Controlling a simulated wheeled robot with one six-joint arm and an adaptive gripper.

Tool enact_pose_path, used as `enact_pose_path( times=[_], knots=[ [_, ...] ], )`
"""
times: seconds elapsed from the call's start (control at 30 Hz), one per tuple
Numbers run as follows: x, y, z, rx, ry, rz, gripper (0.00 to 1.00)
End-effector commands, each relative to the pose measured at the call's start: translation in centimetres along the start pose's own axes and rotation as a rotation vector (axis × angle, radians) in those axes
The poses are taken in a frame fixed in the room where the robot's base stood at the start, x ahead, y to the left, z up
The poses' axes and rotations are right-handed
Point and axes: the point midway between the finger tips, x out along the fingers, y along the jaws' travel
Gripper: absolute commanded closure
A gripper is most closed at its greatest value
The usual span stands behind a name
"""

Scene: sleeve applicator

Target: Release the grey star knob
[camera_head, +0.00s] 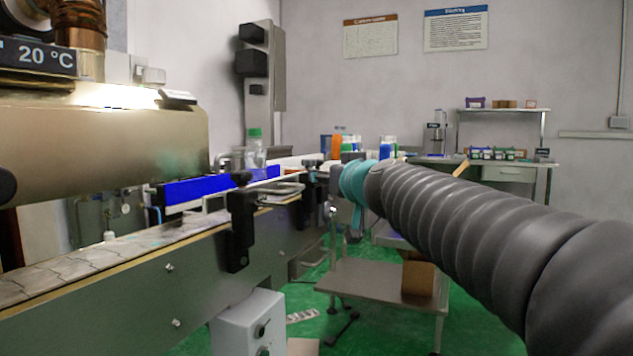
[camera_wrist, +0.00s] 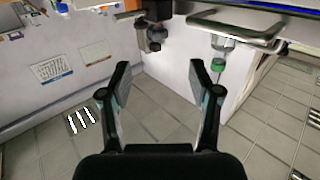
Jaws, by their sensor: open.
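My gripper (camera_wrist: 160,72) is open in the wrist view, its two dark fingers wide apart with nothing between them.
A conveyor (camera_head: 110,255) with a blue guide rail (camera_head: 205,188) runs along the left. A green-capped bottle (camera_head: 254,150) stands by it and shows inverted in the wrist view (camera_wrist: 218,62). A low metal table (camera_head: 365,283) stands below my arm. Shelves and a bench are at the back right.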

Motion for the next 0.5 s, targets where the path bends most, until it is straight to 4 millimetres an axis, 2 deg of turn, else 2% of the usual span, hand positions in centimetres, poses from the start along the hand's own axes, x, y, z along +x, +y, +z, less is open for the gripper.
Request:
enact_pose_path(
  times=[0.27, 0.5],
  knots=[
    [2.5, 0.1, -0.8, -0.003, 0.036, 0.017, 0.37],
    [6.2, 0.1, -1.0, -0.002, 0.034, 0.016, 0.37]
  ],
)
